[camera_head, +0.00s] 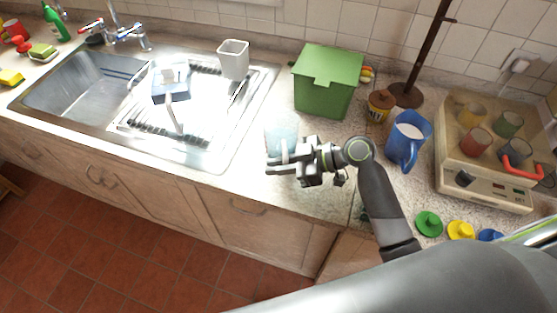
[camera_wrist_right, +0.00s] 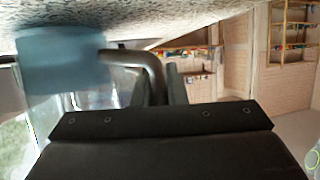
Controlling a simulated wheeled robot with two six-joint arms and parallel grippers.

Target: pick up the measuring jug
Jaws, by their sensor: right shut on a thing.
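The measuring jug (camera_head: 281,131) is a pale blue, see-through vessel on the counter side between the sink and the green box. It looks upright. My right gripper (camera_head: 284,164) is in front of it, shut on its handle. In the right wrist view the jug (camera_wrist_right: 62,62) fills the left side, with its blue end close to the counter surface. Its grey bent handle (camera_wrist_right: 140,60) runs to my right gripper's jaws (camera_wrist_right: 160,95). I cannot tell whether the jug touches the counter. My left gripper is not in view.
A green lidded box (camera_head: 325,85) stands just behind the jug. A blue jug (camera_head: 404,150) and a brown jar (camera_head: 380,105) stand to the right, beside a beige appliance (camera_head: 480,182) with coloured cups. The sink (camera_head: 85,90) with drainer lies left. Counter left of the jug is clear.

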